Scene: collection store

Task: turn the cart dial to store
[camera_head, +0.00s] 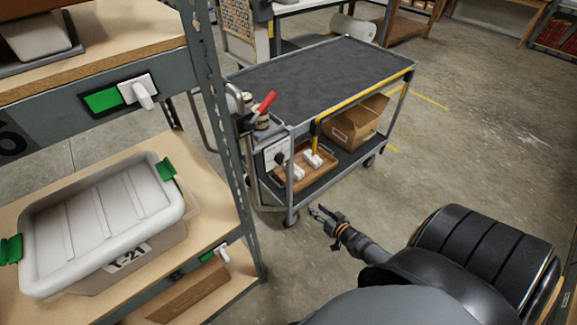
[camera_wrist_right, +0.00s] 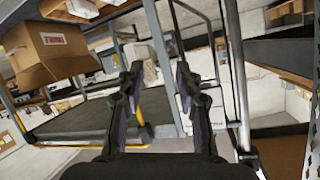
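The cart (camera_head: 320,75) stands at the centre of the head view, with a dark top and a lower shelf. On its near left end is a white plate with a dark dial (camera_head: 280,157). The plate's markings and the dial's setting are too small to read. My right gripper (camera_head: 318,212) is in front of the cart, low and to the right of the dial, apart from it. In the right wrist view its two fingers (camera_wrist_right: 158,72) are spread with nothing between them. The dial cannot be clearly made out there. My left gripper is not in view.
A red-handled lever (camera_head: 265,103) rises at the cart's left end. A wooden tray (camera_head: 296,180) and a cardboard box (camera_head: 352,125) sit on its lower shelf. A rack (camera_head: 225,140) with a lidded grey bin (camera_head: 100,215) stands close on the left. The floor right of the cart is clear.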

